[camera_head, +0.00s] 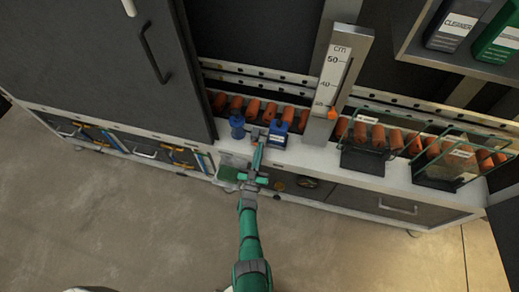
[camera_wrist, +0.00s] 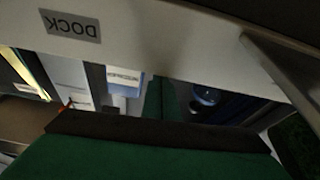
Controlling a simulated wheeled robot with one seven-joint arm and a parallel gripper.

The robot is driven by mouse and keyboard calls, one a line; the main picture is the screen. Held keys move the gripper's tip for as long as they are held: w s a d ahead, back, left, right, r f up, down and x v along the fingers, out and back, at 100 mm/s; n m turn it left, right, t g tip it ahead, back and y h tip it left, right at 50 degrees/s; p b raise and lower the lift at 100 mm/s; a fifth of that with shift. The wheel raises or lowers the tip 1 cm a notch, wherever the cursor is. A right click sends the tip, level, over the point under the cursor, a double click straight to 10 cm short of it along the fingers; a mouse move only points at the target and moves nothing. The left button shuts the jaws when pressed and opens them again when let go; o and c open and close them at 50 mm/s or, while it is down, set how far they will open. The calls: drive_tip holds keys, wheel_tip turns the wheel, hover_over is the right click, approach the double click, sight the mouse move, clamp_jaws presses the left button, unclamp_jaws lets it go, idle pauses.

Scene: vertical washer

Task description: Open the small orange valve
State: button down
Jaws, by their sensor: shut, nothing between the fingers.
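I cannot pick out the small orange valve with certainty. In the head view, a row of orange cylinders (camera_head: 252,107) runs behind the white ledge, and a small orange piece (camera_head: 332,114) sits at the foot of the upright scale. My gripper (camera_head: 259,150) is shut and empty, at the ledge's front near two blue parts (camera_head: 278,133). I cannot tell whether it touches them. In the wrist view, my gripper (camera_wrist: 162,98) points under a pale panel, and a small orange tip (camera_wrist: 64,106) shows at the left.
A tall dark cabinet door (camera_head: 100,65) with a handle stands left. The scale post (camera_head: 336,72) rises right of my gripper. Glass-sided holders (camera_head: 448,160) stand farther right. A DOCK label (camera_wrist: 70,25) shows upside down. The floor is clear.

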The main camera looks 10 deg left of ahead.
idle(0.4)
drive_tip(key=shift+r, duration=0.45)
wheel_tip(320, 180, up, 3)
drive_tip(key=shift+f, duration=0.1)
drive_tip(key=v, duration=1)
drive_tip(key=shift+a, duration=0.15)
drive_tip(key=s+d+r+g+y, duration=0.15)
drive_tip(key=s+d, duration=0.25)
drive_tip(key=s, duration=0.6)
drive_tip(key=s+d+r+g+h, duration=0.1)
drive_tip(key=s+d+r, duration=0.25)
drive_tip(key=s, duration=0.65)
drive_tip(key=s+d+r+g, duration=0.2)
drive_tip(key=s+r, duration=0.5)
drive_tip(key=r, duration=0.2)
drive_tip(key=s+d+r+m+g, duration=0.1)
drive_tip(key=s+d+r+g, duration=0.1)
drive_tip(key=s+r, duration=0.5)
drive_tip(key=shift+s+d+r, duration=0.25)
drive_tip(key=shift+d+r, duration=0.5)
drive_tip(key=shift+r, duration=0.2)
